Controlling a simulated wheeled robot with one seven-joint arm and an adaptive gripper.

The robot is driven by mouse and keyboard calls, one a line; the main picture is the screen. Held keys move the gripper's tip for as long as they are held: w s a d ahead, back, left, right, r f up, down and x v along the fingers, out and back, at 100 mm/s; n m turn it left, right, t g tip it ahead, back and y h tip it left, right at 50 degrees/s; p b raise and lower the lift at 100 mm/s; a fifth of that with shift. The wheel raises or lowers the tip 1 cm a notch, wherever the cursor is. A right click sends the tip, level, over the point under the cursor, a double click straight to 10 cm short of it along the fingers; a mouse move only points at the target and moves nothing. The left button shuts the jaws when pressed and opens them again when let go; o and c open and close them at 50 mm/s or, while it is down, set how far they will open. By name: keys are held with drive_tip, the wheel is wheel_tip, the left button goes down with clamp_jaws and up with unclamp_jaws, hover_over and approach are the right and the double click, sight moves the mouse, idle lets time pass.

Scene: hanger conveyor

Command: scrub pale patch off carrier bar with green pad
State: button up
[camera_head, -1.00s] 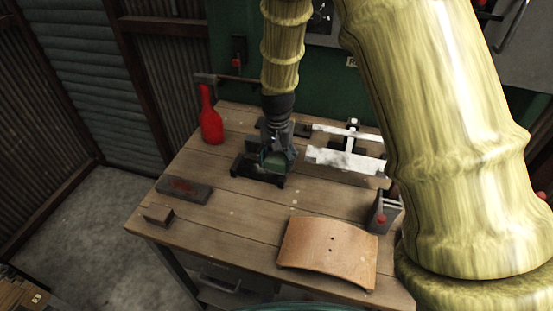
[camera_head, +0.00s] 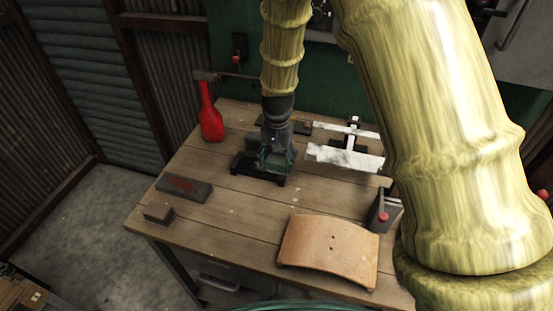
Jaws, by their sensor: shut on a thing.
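My gripper (camera_head: 275,158) points down over the left part of the workbench and is shut on a green pad (camera_head: 270,163), which is partly hidden by the fingers. Pad and gripper are at a low black holder (camera_head: 258,172); whether the pad touches it I cannot tell. To the right a whitish bar with grey smudges (camera_head: 342,158) lies across a dark stand, with a thinner pale bar (camera_head: 345,129) behind it. Which of these is the carrier bar, and where the pale patch lies, I cannot tell for sure.
A grey block with a red mark (camera_head: 184,188) and a small brown block (camera_head: 158,213) lie at left. A curved brown board (camera_head: 328,250) lies in front. A grey clamp-like piece (camera_head: 384,209) stands at right.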

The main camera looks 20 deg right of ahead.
sight(267, 157)
drive_tip(key=shift+w+a+r+p, duration=0.1)
drive_tip(key=shift+w+a+p, duration=0.2)
drive_tip(key=shift+w+a, duration=0.25)
drive_tip(key=shift+w+a+p, duration=0.25)
drive_tip(key=shift+w+a, duration=0.1)
drive_tip(key=shift+a, duration=0.4)
drive_tip(key=shift+w+a+f+p, duration=0.1)
drive_tip(key=shift+w+a+p, duration=0.1)
drive_tip(key=shift+w+a, duration=0.35)
drive_tip(key=shift+w+a+f+p, duration=0.1)
drive_tip(key=shift+w+a+p, duration=0.2)
drive_tip(key=shift+a, duration=0.4)
drive_tip(key=shift+w+a+p, duration=0.15)
drive_tip(key=shift+w+a, duration=0.25)
drive_tip(key=shift+a, duration=0.25)
drive_tip(key=shift+d, duration=0.15)
